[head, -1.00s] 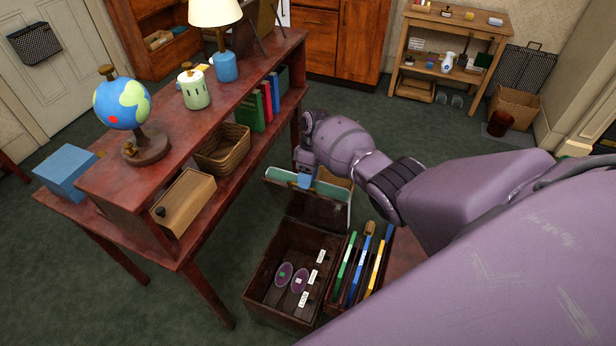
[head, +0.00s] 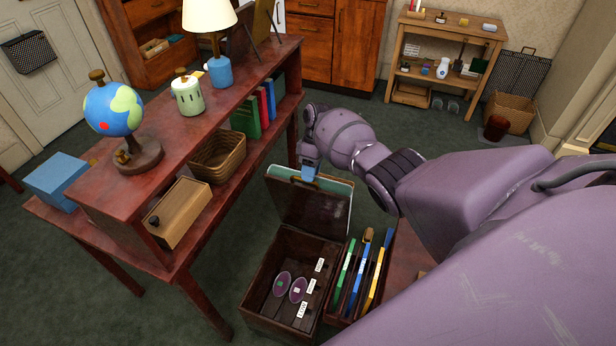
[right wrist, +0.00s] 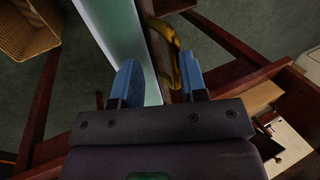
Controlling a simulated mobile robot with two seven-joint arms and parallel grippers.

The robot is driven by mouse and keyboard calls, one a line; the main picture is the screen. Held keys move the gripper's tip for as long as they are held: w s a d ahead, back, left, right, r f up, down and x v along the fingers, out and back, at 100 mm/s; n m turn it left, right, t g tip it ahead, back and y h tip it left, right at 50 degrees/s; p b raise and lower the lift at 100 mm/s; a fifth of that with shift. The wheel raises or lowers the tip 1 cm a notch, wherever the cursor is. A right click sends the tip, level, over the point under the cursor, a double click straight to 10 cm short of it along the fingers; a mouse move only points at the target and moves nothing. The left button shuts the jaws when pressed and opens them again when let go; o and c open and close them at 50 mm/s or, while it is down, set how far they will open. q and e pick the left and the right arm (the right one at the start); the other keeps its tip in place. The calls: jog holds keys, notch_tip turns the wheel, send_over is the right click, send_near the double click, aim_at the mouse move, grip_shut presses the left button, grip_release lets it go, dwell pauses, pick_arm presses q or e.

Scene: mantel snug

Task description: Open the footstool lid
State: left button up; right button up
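The footstool is a dark brown box (head: 262,290) on the floor with its inside showing. Its lid (head: 312,212) stands raised at the far side, dark underside towards me and teal padding behind. A brass handle (right wrist: 174,52) is at the lid's edge. My right gripper (head: 309,176) is at the lid's upper edge. In the right wrist view its blue fingers (right wrist: 160,82) are well apart, one over the teal padding (right wrist: 118,30), the other beside the handle. I cannot tell whether they touch. My left gripper is not in view.
Purple ovals (head: 298,290) and white tags lie in the box. A rack (head: 340,308) of coloured folders stands close at its right. A red-brown desk (head: 180,250) with a globe (head: 113,108) and lamp is on the left. Green carpet is clear behind the lid.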

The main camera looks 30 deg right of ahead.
jog(key=shift+w+d+r, duration=0.35)
jog(key=shift+w+d, duration=0.1)
jog(key=shift+d, duration=0.1)
jog(key=shift+w+d+r+b, duration=0.6)
jog(key=shift+w+d+b, duration=0.05)
jog(key=shift+d+b, duration=0.1)
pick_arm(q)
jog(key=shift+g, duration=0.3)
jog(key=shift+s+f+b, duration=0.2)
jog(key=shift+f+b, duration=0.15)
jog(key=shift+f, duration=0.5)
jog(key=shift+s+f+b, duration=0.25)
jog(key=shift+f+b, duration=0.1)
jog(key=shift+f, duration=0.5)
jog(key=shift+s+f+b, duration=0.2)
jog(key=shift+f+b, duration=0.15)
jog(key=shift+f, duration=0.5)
pick_arm(e)
jog(key=shift+w+d+r, duration=0.6)
jog(key=shift+d, duration=0.15)
jog(key=shift+w+d+r, duration=0.55)
jog(key=shift+w+d, duration=0.05)
jog(key=shift+d, duration=0.15)
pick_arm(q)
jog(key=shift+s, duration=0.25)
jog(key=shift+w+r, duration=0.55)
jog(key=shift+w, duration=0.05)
pick_arm(e)
jog(key=v, duration=1.1)
